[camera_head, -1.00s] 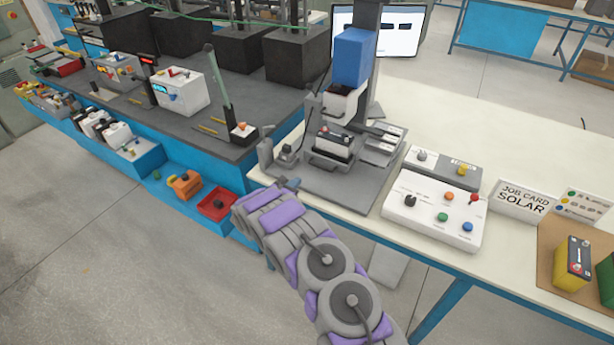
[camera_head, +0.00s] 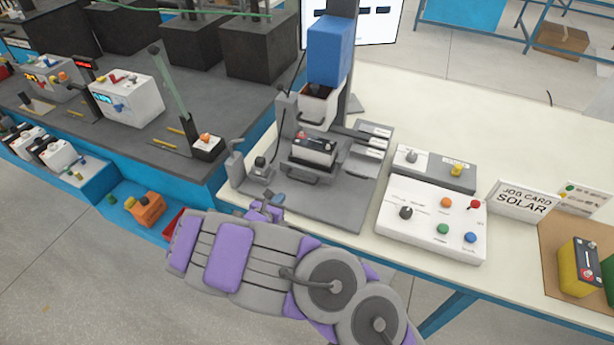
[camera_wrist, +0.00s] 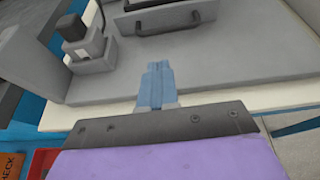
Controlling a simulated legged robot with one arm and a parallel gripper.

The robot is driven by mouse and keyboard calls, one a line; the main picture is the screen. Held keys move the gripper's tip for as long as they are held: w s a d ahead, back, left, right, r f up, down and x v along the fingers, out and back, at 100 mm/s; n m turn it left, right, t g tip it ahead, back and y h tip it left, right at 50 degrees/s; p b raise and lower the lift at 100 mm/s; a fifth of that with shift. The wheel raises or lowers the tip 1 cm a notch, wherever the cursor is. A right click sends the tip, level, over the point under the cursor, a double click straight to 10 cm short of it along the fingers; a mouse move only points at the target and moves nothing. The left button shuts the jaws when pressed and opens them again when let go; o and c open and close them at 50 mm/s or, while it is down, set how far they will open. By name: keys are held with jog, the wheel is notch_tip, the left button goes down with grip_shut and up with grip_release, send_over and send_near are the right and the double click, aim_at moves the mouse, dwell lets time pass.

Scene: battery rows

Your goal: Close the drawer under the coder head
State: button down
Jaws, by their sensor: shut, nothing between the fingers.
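The blue coder head (camera_head: 330,50) stands on a dark column, with a pale box (camera_head: 319,107) below it. Lower down, a grey drawer-like tray with a front handle (camera_head: 290,176) holds a dark-topped battery (camera_head: 314,149). The tray sits forward of the column on a grey base plate (camera_head: 335,205). I cannot tell how far it is pulled out. My gripper (camera_head: 268,208) is shut and empty at the base plate's front edge, in front of the handle and apart from it. In the wrist view, its blue fingers (camera_wrist: 157,86) point toward the handle (camera_wrist: 168,22).
A small grey block with a dark knob (camera_head: 260,170) stands left of the tray. A white control box (camera_head: 432,220) with coloured buttons stands to the right. A blue and grey bench (camera_head: 190,165) is at the left. The base plate before the handle is clear.

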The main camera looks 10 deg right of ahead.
jog(key=b, duration=0.2)
send_near(297, 179)
jog(key=w+d+f, duration=0.3)
jog(key=shift+w+f, duration=0.2)
jog(key=shift+w+d+f, duration=0.1)
jog(key=shift+w+d, duration=0.05)
jog(key=shift+w, duration=0.15)
jog(key=shift+w+a+f, duration=0.1)
jog(key=shift+w+a, duration=0.15)
jog(key=shift+w, duration=0.05)
jog(key=shift+w+d, duration=0.15)
jog(key=shift+d, duration=0.45)
jog(key=w, duration=0.1)
jog(key=w+d, duration=0.1)
jog(key=shift+w+d+b, duration=0.15)
jog(key=shift+w+b, duration=0.1)
jog(key=shift+b, duration=0.1)
jog(key=shift+d, duration=0.15)
jog(key=shift+a+r, duration=0.25)
